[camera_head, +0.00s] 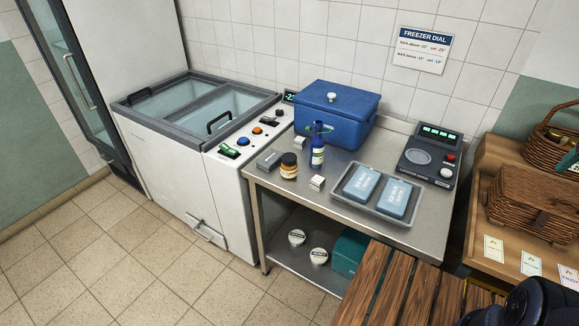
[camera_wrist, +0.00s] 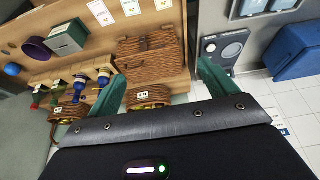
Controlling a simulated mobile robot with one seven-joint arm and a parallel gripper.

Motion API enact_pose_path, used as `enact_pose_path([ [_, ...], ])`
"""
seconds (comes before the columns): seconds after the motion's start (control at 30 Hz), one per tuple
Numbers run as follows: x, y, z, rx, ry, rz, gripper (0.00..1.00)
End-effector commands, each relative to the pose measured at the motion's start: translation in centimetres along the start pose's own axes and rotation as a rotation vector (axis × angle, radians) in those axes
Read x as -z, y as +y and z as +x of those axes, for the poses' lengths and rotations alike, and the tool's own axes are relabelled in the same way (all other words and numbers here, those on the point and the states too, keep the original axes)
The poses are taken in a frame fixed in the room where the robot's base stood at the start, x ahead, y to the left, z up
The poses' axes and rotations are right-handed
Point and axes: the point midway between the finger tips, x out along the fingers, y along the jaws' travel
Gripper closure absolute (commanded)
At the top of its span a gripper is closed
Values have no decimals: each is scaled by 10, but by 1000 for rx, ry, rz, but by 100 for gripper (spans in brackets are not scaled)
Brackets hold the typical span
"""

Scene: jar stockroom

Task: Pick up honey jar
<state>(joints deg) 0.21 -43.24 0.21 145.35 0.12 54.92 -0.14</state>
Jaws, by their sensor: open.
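A small amber jar with a dark lid (camera_head: 289,166), which looks like the honey jar, stands upright on the steel table (camera_head: 350,229) near its left front. Its label is too small to read.
Around the jar are a grey box (camera_head: 268,159), small white boxes (camera_head: 317,183) and a tray of ice packs (camera_head: 356,203). A blue cooler (camera_head: 336,112) stands behind. A chest freezer (camera_head: 175,150) is left, a scale (camera_head: 430,158) right, and a slatted wooden surface (camera_head: 390,290) in front.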

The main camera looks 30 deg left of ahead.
Motion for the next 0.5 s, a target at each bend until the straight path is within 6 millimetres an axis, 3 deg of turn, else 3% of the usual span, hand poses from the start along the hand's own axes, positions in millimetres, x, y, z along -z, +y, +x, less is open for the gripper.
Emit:
enact_pose_path([
  [0.17, 7, 0, -14, 0, 4, 0, 15],
  [0.33, 23, -1, -51, 1, 4, -3, 15],
  [0.5, 46, -17, -53, 13, -20, -72, 15],
])
